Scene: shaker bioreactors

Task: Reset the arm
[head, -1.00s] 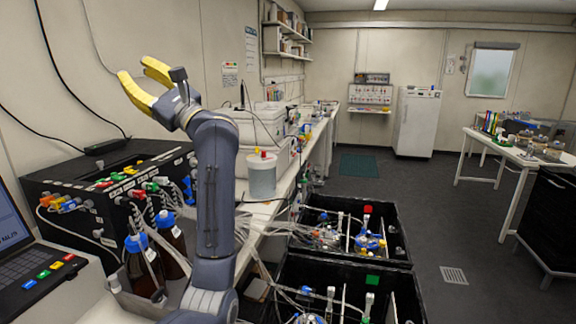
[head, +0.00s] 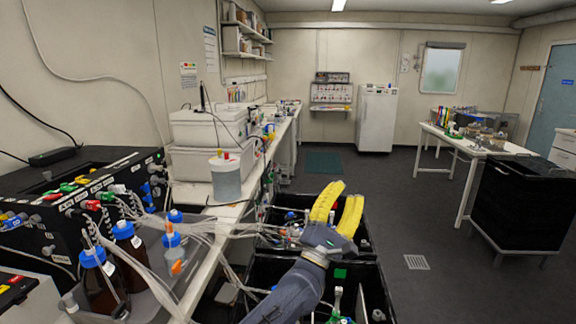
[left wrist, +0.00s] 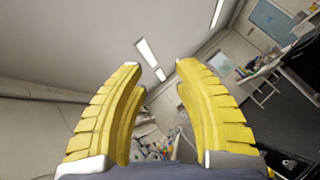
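My left gripper (head: 338,208) has yellow fingers and is held in the air over the black shaker boxes in the head view. Its fingers point up and away from me. In the left wrist view its fingers (left wrist: 160,75) stand apart with nothing between them, so it is open and empty. My left forearm hides part of the near black box (head: 262,270) and the far black box (head: 360,212). My right gripper is not in view.
Brown bottles with blue caps (head: 100,285) stand in a grey tray beside the black control unit (head: 50,215) at left. Tubes run from there to the boxes. A clear container of liquid (head: 226,180) stands on the bench. Open floor lies right of the boxes.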

